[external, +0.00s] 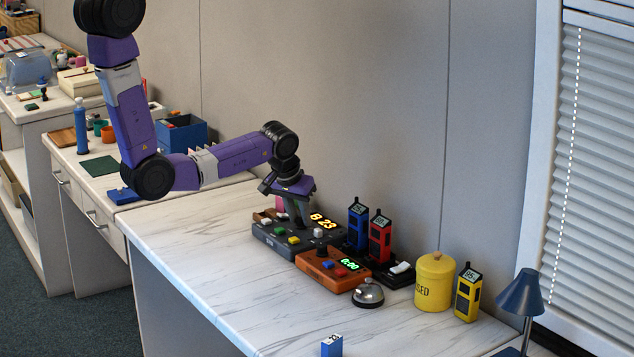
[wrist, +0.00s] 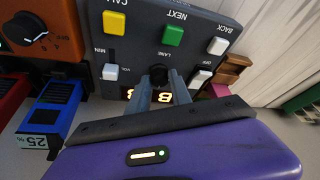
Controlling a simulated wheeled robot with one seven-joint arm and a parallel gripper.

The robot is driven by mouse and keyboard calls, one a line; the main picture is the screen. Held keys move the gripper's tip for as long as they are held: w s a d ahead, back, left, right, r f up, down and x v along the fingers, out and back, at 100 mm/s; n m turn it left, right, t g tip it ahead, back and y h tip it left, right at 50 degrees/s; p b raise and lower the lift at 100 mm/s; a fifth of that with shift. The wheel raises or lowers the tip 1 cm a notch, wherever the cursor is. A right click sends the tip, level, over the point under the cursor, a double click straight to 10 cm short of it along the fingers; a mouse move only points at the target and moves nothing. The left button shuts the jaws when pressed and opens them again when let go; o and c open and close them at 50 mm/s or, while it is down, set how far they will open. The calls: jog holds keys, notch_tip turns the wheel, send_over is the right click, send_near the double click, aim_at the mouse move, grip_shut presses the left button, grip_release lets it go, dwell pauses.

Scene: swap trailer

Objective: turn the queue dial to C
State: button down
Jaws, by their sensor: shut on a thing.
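The dark grey queue panel (external: 268,240) stands on the white marbled counter and its display (external: 324,221) reads "B 23". In the wrist view the panel (wrist: 215,70) carries yellow, green and white buttons, and the black queue dial (wrist: 159,72) sits under the word LANE. My gripper (wrist: 159,82) reaches in from above with its fingers shut on the dial. In the external view my gripper (external: 299,220) is low over the panel and hides the dial. The fingers cover part of the dial, so its pointer cannot be seen. A lit "B" shows between the fingers.
An orange timer box (external: 318,277) with its own knob stands right beside the panel, a silver bell (external: 368,293) in front. Blue (external: 358,225) and red (external: 380,238) handsets stand close behind. A yellow canister (external: 434,284) is farther right. The counter's left front is clear.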

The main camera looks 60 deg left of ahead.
jog(key=m, duration=0.2)
jog(key=m+h, duration=0.1)
jog(key=m, duration=0.1)
jog(key=shift+a+m+t+h, duration=0.2)
jog(key=shift+m+t+h, duration=0.1)
jog(key=shift+m+h, duration=0.8)
jog(key=shift+m, duration=1.2)
jog(key=c, duration=1.2)
grip_release()
jog(key=shift+b+v, duration=0.5)
jog(key=shift+v, duration=3.45)
jog(key=shift+o, duration=0.2)
jog(key=shift+w+a, duration=0.1)
jog(key=shift+w, duration=0.05)
